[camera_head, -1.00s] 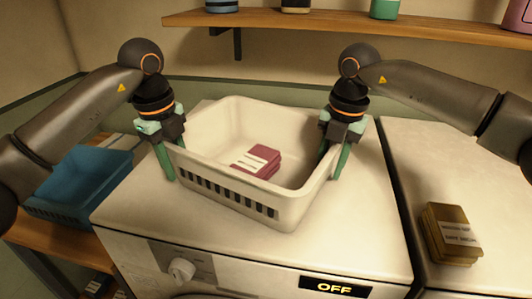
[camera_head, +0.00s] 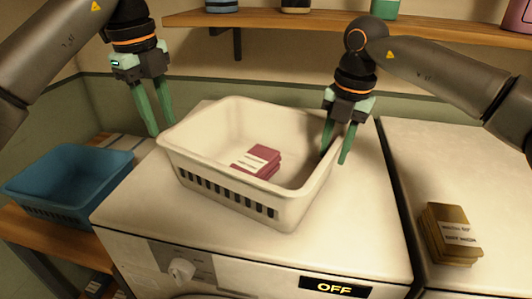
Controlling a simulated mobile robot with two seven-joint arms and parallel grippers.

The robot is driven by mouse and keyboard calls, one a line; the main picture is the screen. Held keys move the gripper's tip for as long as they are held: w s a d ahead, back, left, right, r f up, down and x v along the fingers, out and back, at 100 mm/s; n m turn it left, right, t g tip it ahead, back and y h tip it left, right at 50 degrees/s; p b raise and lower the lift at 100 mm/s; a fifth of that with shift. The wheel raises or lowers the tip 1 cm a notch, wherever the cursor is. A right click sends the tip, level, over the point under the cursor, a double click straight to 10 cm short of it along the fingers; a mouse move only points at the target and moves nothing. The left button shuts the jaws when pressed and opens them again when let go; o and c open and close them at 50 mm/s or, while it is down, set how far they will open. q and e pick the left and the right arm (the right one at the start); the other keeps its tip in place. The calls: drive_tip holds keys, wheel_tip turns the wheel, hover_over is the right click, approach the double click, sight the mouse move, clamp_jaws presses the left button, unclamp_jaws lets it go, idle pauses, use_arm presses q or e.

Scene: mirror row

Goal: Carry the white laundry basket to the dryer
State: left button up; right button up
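The white laundry basket (camera_head: 226,187) stands upright on top of a white machine (camera_head: 350,238) whose display reads OFF. A dark red labelled package (camera_head: 257,162) lies inside the basket. The frames do not show which machine is the dryer.
A second white machine (camera_head: 415,160) stands close on the right, with a tan labelled package (camera_head: 451,235) on it. A blue basket (camera_head: 68,180) sits on a wooden bench at left. A wooden shelf (camera_head: 340,25) with several containers runs above along the wall.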

drive_tip(key=r, duration=0.7)
drive_tip(key=shift+s+d+r, duration=0.3)
drive_tip(key=shift+r, duration=0.1)
